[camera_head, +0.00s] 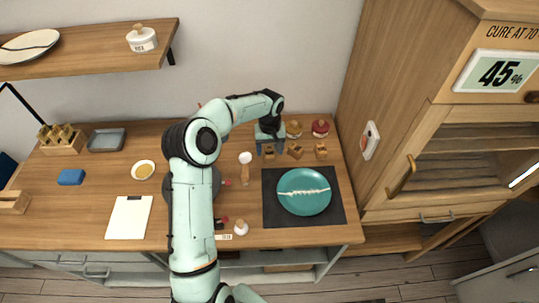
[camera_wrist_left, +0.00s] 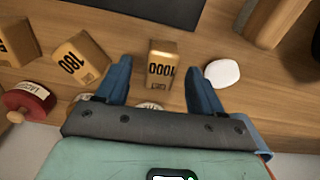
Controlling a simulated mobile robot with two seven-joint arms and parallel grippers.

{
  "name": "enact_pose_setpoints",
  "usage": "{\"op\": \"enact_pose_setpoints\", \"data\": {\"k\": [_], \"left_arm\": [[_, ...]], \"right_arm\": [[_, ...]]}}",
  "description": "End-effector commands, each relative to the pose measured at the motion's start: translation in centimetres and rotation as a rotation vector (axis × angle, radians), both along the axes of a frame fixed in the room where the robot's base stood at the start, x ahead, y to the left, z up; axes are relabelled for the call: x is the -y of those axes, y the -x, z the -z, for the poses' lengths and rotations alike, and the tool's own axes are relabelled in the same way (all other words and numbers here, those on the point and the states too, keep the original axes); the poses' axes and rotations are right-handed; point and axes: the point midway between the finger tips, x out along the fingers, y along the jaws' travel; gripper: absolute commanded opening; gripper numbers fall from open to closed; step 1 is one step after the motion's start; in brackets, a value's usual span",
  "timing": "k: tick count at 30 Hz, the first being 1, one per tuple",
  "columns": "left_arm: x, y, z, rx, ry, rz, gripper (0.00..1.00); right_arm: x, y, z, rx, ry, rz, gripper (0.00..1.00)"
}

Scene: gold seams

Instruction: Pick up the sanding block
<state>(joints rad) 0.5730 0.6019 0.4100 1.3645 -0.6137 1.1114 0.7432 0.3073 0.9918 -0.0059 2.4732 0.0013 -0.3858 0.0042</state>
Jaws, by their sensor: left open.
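Several small wooden sanding blocks stand in a row at the back of the counter. The block marked 1000 (camera_wrist_left: 162,65) lies between my left fingertips in the left wrist view; in the head view it is the leftmost block (camera_head: 269,155). My left gripper (camera_head: 271,147) is open, pointing down over the 1000 block, with blue fingers (camera_wrist_left: 158,78) on either side and visible gaps. My right gripper is not seen.
A jar with a red lid (camera_head: 320,128) and a tan-topped jar (camera_head: 293,130) stand behind the blocks. A teal plate (camera_head: 304,205) sits on a dark mat (camera_head: 336,216) in front.

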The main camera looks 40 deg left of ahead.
Motion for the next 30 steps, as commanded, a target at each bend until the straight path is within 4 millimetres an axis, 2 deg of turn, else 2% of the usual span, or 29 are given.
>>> {"op": "enact_pose_setpoints", "data": {"k": [3, 6, 13, 14, 18, 19, 30], "left_arm": [[-0.1, 0.1, 1.8, -0.002, 0.002, 0.0, 0.67], [-0.1, 0.1, 2.5, 0.001, 0.001, 0.0, 0.67], [-0.1, 0.0, 2.7, 0.001, 0.0, 0.0, 0.67], [-0.1, 0.0, 2.7, 0.001, 0.0, 0.0, 0.64], [-0.1, 0.0, 2.6, 0.001, 0.0, 0.0, 0.18], [-0.1, 0.0, 2.6, 0.001, 0.0, 0.0, 0.12], [-0.1, 0.0, 2.3, 0.002, -0.001, 0.0, 0.12]], "right_arm": [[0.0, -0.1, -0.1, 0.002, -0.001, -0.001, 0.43], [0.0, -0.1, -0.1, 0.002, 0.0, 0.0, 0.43], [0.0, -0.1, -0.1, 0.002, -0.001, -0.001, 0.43], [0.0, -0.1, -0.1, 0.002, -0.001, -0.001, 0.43], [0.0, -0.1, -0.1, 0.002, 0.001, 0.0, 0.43], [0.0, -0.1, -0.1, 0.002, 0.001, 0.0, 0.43], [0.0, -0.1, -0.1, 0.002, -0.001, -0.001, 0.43]]}}
